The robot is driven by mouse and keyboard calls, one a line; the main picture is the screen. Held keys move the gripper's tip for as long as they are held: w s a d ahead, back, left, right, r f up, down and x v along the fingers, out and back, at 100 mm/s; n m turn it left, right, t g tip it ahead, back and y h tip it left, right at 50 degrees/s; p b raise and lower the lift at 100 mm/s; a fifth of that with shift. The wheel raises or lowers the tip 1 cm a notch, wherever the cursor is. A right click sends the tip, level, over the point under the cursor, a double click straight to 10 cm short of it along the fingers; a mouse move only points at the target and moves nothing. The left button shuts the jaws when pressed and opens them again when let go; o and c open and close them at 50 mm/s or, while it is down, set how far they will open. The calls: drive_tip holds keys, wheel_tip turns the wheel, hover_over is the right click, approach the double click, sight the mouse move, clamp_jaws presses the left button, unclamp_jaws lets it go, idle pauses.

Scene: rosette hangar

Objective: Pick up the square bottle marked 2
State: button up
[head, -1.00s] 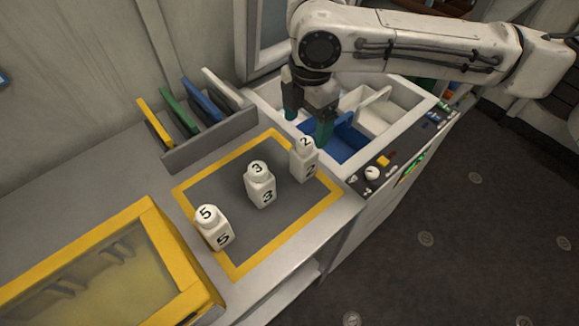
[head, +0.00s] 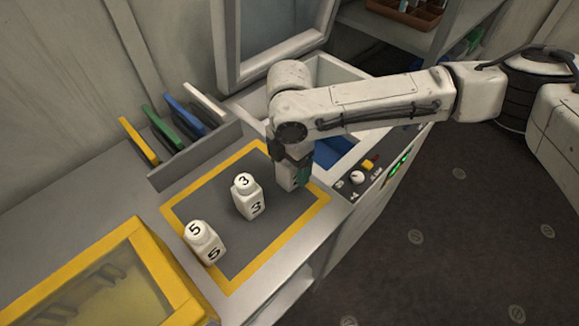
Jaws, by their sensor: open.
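The square bottle marked 2 (head: 285,179) stands near the right corner of the yellow-framed grey mat (head: 222,235) in the head view. It is white, and my gripper and wrist hide most of it, including its cap. My gripper (head: 293,172) points down over this bottle with its jaws open. One green-tipped finger shows on the right side of the bottle; the other finger is hidden. I cannot tell whether the fingers touch the bottle.
White bottles marked 3 (head: 248,198) and 5 (head: 205,243) stand on the mat to the left. A rack of coloured panels (head: 185,150) stands behind. A yellow-framed case (head: 165,268) is front left. A control panel with knobs (head: 357,178) lies to the right.

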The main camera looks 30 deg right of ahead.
drive_tip(key=shift+c, duration=0.4)
drive_tip(key=c, duration=1.1)
